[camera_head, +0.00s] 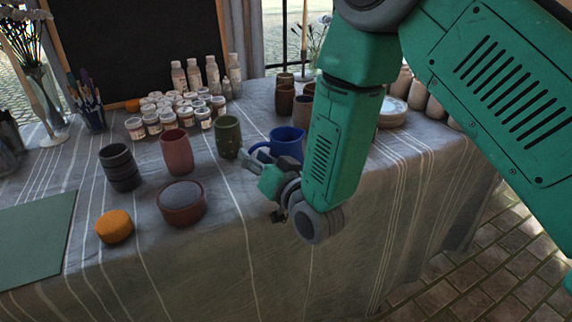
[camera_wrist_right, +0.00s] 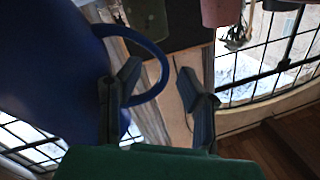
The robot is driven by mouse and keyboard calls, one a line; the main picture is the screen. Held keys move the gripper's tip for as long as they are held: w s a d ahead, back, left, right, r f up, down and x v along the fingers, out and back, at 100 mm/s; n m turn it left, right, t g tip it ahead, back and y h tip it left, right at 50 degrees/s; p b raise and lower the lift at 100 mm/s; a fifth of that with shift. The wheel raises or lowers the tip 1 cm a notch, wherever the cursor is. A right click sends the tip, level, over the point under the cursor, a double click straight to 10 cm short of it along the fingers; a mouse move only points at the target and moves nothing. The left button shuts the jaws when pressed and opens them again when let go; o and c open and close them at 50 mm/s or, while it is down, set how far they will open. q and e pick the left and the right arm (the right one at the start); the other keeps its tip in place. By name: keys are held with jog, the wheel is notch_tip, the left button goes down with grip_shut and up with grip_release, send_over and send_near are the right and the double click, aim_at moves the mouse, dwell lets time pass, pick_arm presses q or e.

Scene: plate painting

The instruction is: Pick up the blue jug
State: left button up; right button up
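The blue jug (camera_head: 287,141) stands on the cloth-covered table, partly hidden behind my right arm. Its handle points left. My right gripper (camera_head: 258,160) is at the handle side of the jug. In the right wrist view the jug (camera_wrist_right: 50,70) fills the left side, and its looped handle (camera_wrist_right: 163,68) reaches between the two fingers of my right gripper (camera_wrist_right: 159,75). One finger overlaps the handle loop and the other is outside it, with a gap to the handle. The fingers are apart. My left gripper is not in view.
A green cup (camera_head: 228,137) stands close left of the gripper. A pink cup (camera_head: 176,152), a dark ribbed cup (camera_head: 120,167), a reddish bowl (camera_head: 183,208) and an orange sponge-like piece (camera_head: 114,227) are further left. Paint jars (camera_head: 168,119) stand behind. The table's front edge is near.

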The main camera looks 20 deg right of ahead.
jog(key=shift+w+a, duration=0.1)
jog(key=shift+a, duration=0.25)
jog(key=shift+a+r, duration=0.1)
jog(key=shift+a, duration=0.1)
grip_shut()
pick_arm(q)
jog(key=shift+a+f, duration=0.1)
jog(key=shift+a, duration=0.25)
pick_arm(e)
jog(key=shift+d, duration=0.15)
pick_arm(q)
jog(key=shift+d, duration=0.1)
pick_arm(e)
jog(key=shift+d, duration=0.15)
jog(key=shift+r, duration=0.15)
jog(key=shift+r, duration=0.2)
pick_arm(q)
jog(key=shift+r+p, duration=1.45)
pick_arm(e)
notch_tip(320, 180, up, 9)
jog(key=shift+r, duration=0.15)
